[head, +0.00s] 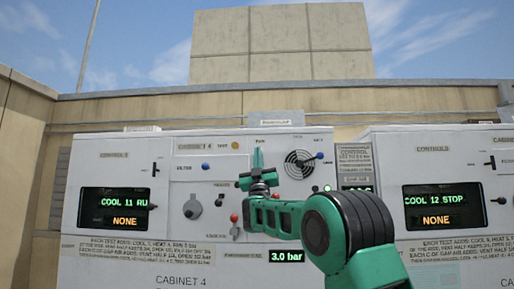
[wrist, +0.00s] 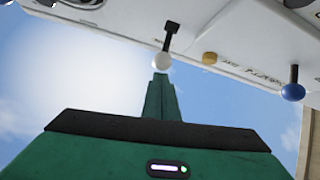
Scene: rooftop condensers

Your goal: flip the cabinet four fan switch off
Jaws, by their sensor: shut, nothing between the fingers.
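Cabinet four (head: 150,255) stands in the middle of the head view, with its name printed low on its front. A FAN label shows near the top of its panel; my gripper (head: 258,155) is just below it and hides what lies behind. In the wrist view a small lever switch (wrist: 171,36) with a black base and white ball end sticks out of the panel. My gripper (wrist: 161,78) is shut and empty, its fingertips right by the white ball. I cannot tell whether they touch. The lever's on or off position is not readable.
A yellow knob (wrist: 210,58) and a blue knob (wrist: 292,92) are beside the lever. A round fan grille (head: 299,164), a red knob (head: 234,217) and a dark dial (head: 194,208) share the panel. Another cabinet (head: 445,255) stands to the right.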

